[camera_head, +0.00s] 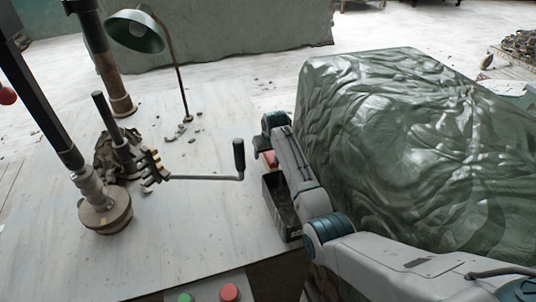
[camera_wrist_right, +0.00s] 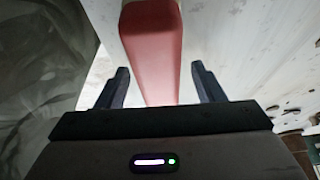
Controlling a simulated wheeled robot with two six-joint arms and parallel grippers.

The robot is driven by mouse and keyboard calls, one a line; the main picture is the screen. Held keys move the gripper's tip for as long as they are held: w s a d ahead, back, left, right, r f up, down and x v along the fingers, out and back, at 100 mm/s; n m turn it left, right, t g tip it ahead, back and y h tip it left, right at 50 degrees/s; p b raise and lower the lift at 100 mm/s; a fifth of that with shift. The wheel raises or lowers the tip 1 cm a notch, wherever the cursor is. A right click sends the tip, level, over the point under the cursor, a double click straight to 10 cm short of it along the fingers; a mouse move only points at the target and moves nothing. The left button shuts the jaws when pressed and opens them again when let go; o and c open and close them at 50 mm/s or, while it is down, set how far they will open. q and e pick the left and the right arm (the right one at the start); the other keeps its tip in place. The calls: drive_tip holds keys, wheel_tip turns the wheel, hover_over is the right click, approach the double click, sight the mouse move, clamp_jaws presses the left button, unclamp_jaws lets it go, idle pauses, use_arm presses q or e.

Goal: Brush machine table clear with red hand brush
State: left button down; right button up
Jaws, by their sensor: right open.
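The red hand brush (camera_wrist_right: 150,50) shows in the right wrist view as a long, smooth red block between my right fingers. A small bit of red (camera_head: 270,158) shows beside my right wrist in the head view; the rest is hidden. My right gripper (camera_wrist_right: 161,72) is open, with one finger on each side of the red part and gaps between. I cannot see the bristles. The pale machine table (camera_head: 185,235) carries grey crumbs (camera_head: 184,129) around the lamp's foot. My left gripper is in neither view.
A dark open bin (camera_head: 282,207) stands at the table's right edge under my right arm. A large green-covered bulk (camera_head: 410,140) fills the right. A green lamp (camera_head: 135,31), a crank handle (camera_head: 239,160) and a post with a round base (camera_head: 105,213) stand on the table. The front left is clear.

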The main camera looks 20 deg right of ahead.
drive_tip(key=shift+w+f, duration=0.1)
drive_tip(key=shift+f, duration=0.2)
drive_tip(key=shift+f, duration=0.25)
idle(0.4)
drive_tip(key=shift+c, duration=0.2)
drive_tip(key=c, duration=1.1)
